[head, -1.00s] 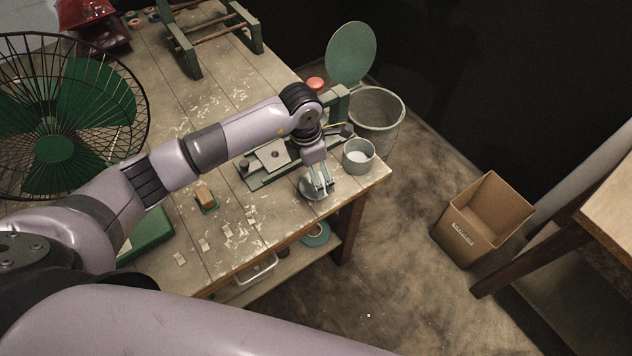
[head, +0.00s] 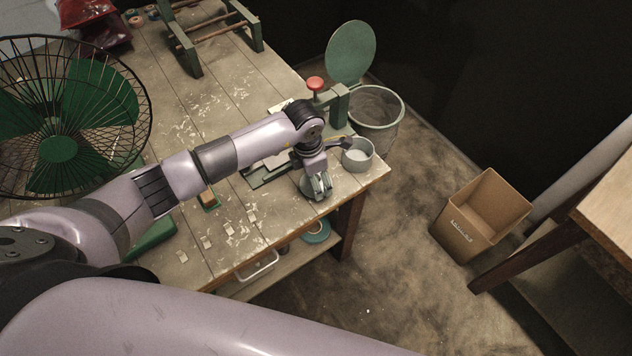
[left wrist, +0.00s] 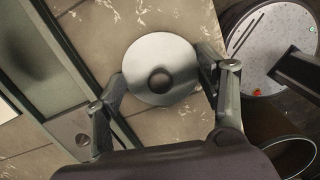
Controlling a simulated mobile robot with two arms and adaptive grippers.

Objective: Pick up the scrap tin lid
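The scrap tin lid is a grey metal disc (left wrist: 150,48) with a dark round knob (left wrist: 159,80) at its centre. It lies on the worn tabletop near the front right corner. In the left wrist view my left gripper (left wrist: 163,80) is open, with one finger on each side of the lid. I cannot tell whether the fingers touch the rim. In the head view the gripper (head: 319,190) is low over the corner and largely hides the lid. The scrap tin (head: 358,158) stands open just to its right. My right gripper is out of view.
A green press (head: 340,105) with a red knob stands behind my left gripper. A mesh bin (head: 378,120) stands beyond the table's right edge. A cardboard box (head: 462,232) is on the floor at right. A fan (head: 60,150) is at left.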

